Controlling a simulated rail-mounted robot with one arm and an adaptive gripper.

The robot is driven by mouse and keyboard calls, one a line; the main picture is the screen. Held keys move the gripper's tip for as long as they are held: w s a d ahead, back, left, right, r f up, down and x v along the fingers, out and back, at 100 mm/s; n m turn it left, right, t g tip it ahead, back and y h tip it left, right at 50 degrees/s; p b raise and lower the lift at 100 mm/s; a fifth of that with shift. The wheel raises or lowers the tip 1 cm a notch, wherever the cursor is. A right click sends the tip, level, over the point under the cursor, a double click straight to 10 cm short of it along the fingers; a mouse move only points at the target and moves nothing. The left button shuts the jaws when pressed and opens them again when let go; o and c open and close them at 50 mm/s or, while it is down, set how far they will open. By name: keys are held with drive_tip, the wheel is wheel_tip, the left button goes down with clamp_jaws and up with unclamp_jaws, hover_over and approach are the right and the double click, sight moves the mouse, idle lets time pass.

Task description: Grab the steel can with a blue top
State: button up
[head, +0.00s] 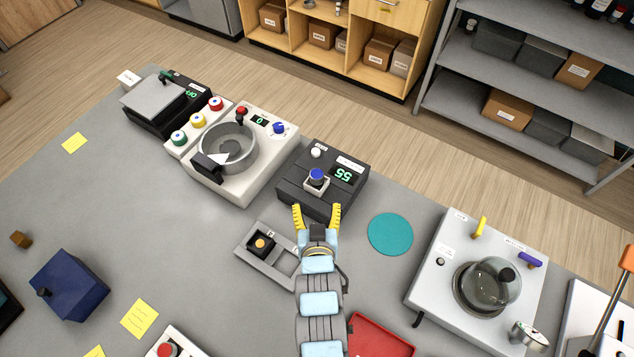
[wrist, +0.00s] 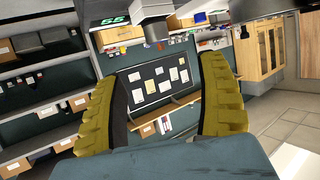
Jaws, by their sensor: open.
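The steel can with a blue top (head: 317,176) stands upright in a small pale holder on a dark box-shaped device (head: 290,184) with a green "55" display. My gripper (head: 318,213) is open and empty, its two yellow fingers pointing at the device. The fingers are just on the near side of the can, apart from it, and the can lies roughly in line with the gap between them. In the wrist view a small grey cylinder, seemingly the can (wrist: 155,32), hangs at the top edge beyond the open fingers (wrist: 165,95), partly cut by the device.
A grey tray with two slots (head: 250,254) lies left of my arm, a teal disc (head: 390,234) to the right. A white machine with a metal bowl (head: 227,150) stands left of the device. A white hotplate with a glass pot (head: 486,287) and another metal can (head: 528,336) are at right.

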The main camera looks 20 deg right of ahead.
sight(317, 178)
drive_tip(key=b+x, duration=0.1)
drive_tip(key=x, duration=0.6)
drive_tip(key=shift+w+d+r, duration=0.1)
drive_tip(key=shift+w, duration=0.1)
drive_tip(key=shift+d+p+x, duration=0.2)
drive_tip(key=shift+p+x, duration=0.35)
drive_tip(key=shift+x, duration=2.6)
drive_tip(key=shift+s, duration=0.1)
clamp_jaws()
